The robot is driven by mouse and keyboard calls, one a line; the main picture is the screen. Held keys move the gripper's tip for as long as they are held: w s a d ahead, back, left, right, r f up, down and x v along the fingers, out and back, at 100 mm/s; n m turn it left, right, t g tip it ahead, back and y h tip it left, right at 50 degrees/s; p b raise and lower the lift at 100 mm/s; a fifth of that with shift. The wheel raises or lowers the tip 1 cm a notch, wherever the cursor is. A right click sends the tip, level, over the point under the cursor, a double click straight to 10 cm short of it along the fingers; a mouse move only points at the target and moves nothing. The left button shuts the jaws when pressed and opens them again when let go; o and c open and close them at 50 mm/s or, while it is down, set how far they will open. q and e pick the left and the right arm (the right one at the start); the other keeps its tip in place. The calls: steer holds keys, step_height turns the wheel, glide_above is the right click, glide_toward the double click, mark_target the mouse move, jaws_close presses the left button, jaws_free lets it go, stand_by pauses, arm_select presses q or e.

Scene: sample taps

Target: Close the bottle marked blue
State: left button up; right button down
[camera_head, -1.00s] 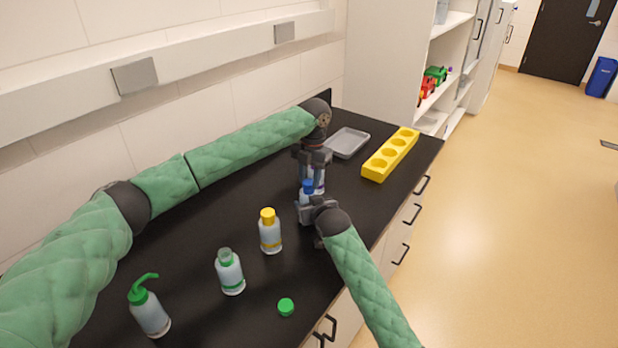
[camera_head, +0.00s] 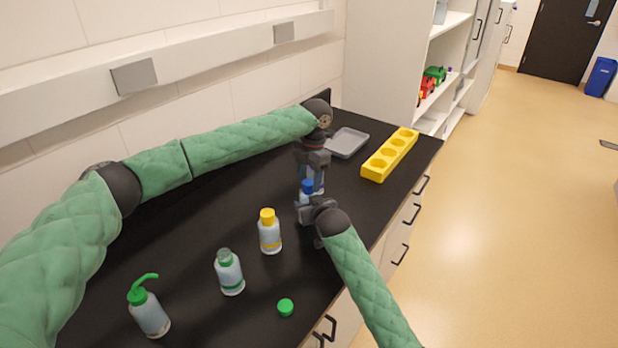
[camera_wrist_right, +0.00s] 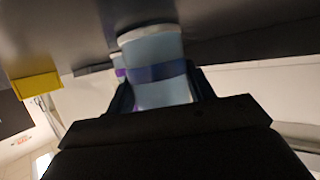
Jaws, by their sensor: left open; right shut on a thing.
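A pale bottle with a blue cap (camera_head: 307,187) on top stands in the middle of the counter, partly hidden by my right gripper (camera_head: 306,212). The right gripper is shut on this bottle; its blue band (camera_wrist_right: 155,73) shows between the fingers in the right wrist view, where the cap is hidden. My left gripper (camera_head: 313,165) is open and points down just above and behind the blue cap. Another pale bottle (camera_head: 316,179) shows behind, below the left gripper; its top is hidden. A purple mark (camera_wrist_right: 120,73) shows on a bottle behind in the wrist view.
A yellow-capped bottle (camera_head: 269,232), an uncapped green-banded bottle (camera_head: 229,272) and a green-spouted bottle (camera_head: 149,312) stand at front left. A loose green cap (camera_head: 286,307) lies near the edge. A grey tray (camera_head: 348,142) and yellow rack (camera_head: 372,173) are behind.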

arm_select(q)
steer(key=shift+r, duration=0.1)
steer(key=shift+r, duration=2.1)
